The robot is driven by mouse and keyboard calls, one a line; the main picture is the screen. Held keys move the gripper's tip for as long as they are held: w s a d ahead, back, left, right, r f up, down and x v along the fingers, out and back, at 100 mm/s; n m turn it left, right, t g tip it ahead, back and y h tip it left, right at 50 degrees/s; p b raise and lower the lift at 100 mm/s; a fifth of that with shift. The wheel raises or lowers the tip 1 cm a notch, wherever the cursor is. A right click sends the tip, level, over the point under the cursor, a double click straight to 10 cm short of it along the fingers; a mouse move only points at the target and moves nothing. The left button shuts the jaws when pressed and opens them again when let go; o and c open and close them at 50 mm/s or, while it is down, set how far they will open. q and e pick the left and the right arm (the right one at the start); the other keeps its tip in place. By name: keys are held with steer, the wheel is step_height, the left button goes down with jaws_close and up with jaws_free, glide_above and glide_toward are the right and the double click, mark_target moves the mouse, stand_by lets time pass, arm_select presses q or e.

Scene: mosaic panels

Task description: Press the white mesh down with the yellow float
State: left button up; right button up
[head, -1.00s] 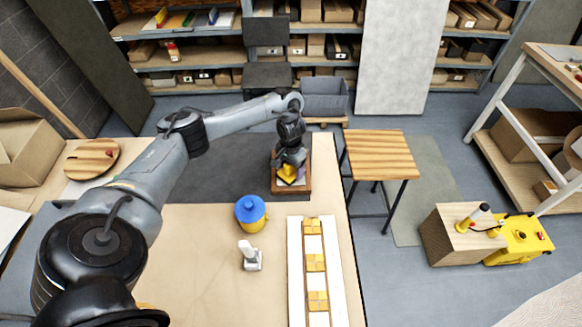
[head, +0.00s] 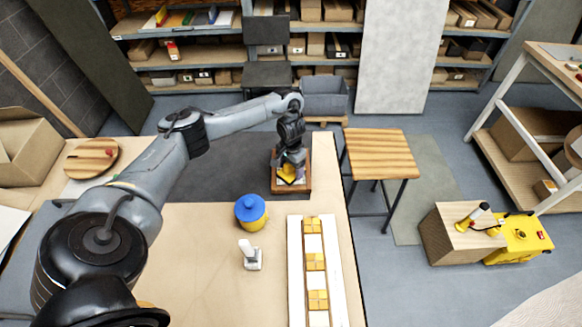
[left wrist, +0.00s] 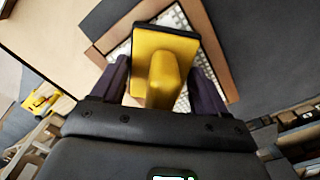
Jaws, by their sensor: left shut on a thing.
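My left gripper (head: 290,163) is shut on the yellow float (head: 287,172) at the far right part of the table. In the left wrist view the float (left wrist: 163,65) sits between the two dark fingers, its flat plate over the white mesh (left wrist: 182,20). The mesh lies in a brown wooden frame (head: 303,188), which also shows in the left wrist view (left wrist: 215,55). The float covers much of the mesh, and I cannot tell whether it touches it. My right gripper is not in view.
A yellow pot with a blue lid (head: 251,212) and a white-handled tool (head: 250,256) stand nearer on the table. White rails with yellow tiles (head: 315,260) lie right of them. A wooden stool (head: 380,155) stands beyond the table's right edge.

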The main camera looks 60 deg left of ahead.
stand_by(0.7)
arm_select(q)
steer(key=shift+f+p, duration=0.1)
steer(key=shift+p, duration=0.4)
stand_by(0.5)
stand_by(0.5)
steer(key=shift+r+p, duration=0.65)
steer(key=shift+p, duration=0.2)
step_height(320, 180, up, 3)
steer(key=p, duration=0.4)
steer(key=shift+r, duration=0.2)
step_height(320, 180, up, 2)
steer(key=p, duration=0.3)
steer(key=shift+r, duration=0.25)
